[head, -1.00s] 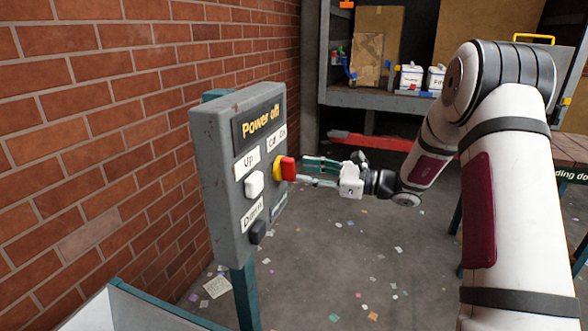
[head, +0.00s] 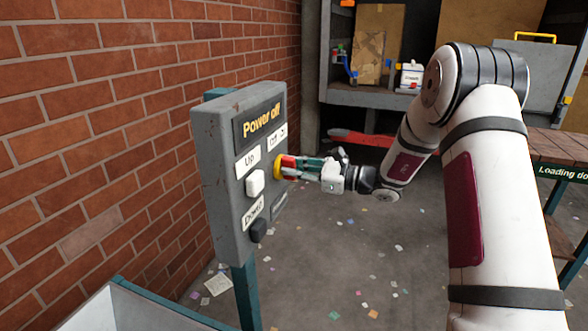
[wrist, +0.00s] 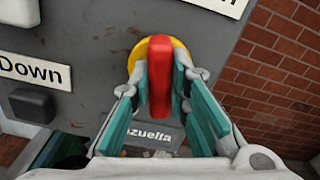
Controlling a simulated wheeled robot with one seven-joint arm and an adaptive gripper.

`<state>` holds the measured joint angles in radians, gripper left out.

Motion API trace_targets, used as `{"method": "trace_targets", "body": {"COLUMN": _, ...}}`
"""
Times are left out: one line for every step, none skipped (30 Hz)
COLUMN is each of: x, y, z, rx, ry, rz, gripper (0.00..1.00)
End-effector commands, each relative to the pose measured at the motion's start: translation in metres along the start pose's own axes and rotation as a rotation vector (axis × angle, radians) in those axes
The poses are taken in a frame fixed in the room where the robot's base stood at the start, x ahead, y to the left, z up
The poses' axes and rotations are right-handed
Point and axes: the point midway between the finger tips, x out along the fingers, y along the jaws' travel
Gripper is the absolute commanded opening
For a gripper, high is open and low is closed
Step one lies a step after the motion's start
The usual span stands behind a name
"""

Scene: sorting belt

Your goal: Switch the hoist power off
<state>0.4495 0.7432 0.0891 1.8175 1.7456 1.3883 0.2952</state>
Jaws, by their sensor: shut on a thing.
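The grey control box (head: 215,150) stands on a teal post by the brick wall. Its top sign (head: 262,122) reads "Power off". A red rotary handle (head: 288,163) on a yellow disc (head: 278,168) sits on its front face, right of the white Up button (head: 255,183). The black Down button (head: 258,230) is below. My gripper (head: 302,166) is at the handle, its teal fingers on either side of it. In the wrist view the handle (wrist: 160,75) stands upright between the fingers (wrist: 160,100), over the yellow disc (wrist: 134,56). My gripper is shut on the handle.
The brick wall (head: 130,130) is at the left. Shelving (head: 375,98) with a white container (head: 411,75) is at the back. A "Loading" table (head: 560,148) stands at the right. Paper scraps litter the open floor (head: 350,270).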

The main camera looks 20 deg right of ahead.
Motion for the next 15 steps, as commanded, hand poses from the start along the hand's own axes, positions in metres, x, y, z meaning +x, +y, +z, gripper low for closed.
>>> {"method": "trace_targets", "body": {"x": 0.0000, "y": 0.0000, "z": 0.0000, "rx": -0.004, "ry": 0.000, "rz": 0.000, "gripper": 0.00}}
{"method": "trace_targets", "body": {"x": 0.0000, "y": -0.0001, "z": -0.0002, "rx": -0.010, "ry": 0.000, "rz": 0.000, "gripper": 0.00}}
{"method": "trace_targets", "body": {"x": 0.0001, "y": -0.0003, "z": -0.0004, "rx": -0.026, "ry": 0.000, "rz": 0.000, "gripper": 0.00}}
{"method": "trace_targets", "body": {"x": 0.0001, "y": -0.0004, "z": -0.0008, "rx": -0.043, "ry": 0.000, "rz": 0.000, "gripper": 0.00}}
{"method": "trace_targets", "body": {"x": 0.0002, "y": -0.0005, "z": -0.0012, "rx": -0.065, "ry": 0.001, "rz": 0.000, "gripper": 0.00}}
{"method": "trace_targets", "body": {"x": 0.0001, "y": -0.0005, "z": -0.0019, "rx": -0.100, "ry": 0.001, "rz": 0.000, "gripper": 0.00}}
{"method": "trace_targets", "body": {"x": 0.0001, "y": -0.0003, "z": -0.0023, "rx": -0.131, "ry": 0.001, "rz": 0.000, "gripper": 0.00}}
{"method": "trace_targets", "body": {"x": 0.0002, "y": -0.0001, "z": -0.0026, "rx": -0.163, "ry": 0.001, "rz": 0.000, "gripper": 0.00}}
{"method": "trace_targets", "body": {"x": 0.0003, "y": 0.0002, "z": -0.0027, "rx": -0.207, "ry": 0.001, "rz": 0.000, "gripper": 0.00}}
{"method": "trace_targets", "body": {"x": 0.0004, "y": 0.0003, "z": -0.0026, "rx": -0.240, "ry": 0.001, "rz": 0.001, "gripper": 0.00}}
{"method": "trace_targets", "body": {"x": 0.0004, "y": 0.0004, "z": -0.0026, "rx": -0.272, "ry": 0.000, "rz": 0.000, "gripper": 0.00}}
{"method": "trace_targets", "body": {"x": 0.0004, "y": 0.0005, "z": -0.0027, "rx": -0.311, "ry": 0.000, "rz": 0.000, "gripper": 0.00}}
{"method": "trace_targets", "body": {"x": 0.0004, "y": 0.0007, "z": -0.0028, "rx": -0.338, "ry": 0.000, "rz": 0.000, "gripper": 0.00}}
{"method": "trace_targets", "body": {"x": 0.0003, "y": 0.0009, "z": -0.0028, "rx": -0.363, "ry": 0.001, "rz": 0.000, "gripper": 0.00}}
{"method": "trace_targets", "body": {"x": 0.0003, "y": 0.0012, "z": -0.0027, "rx": -0.391, "ry": 0.001, "rz": 0.000, "gripper": 0.00}}
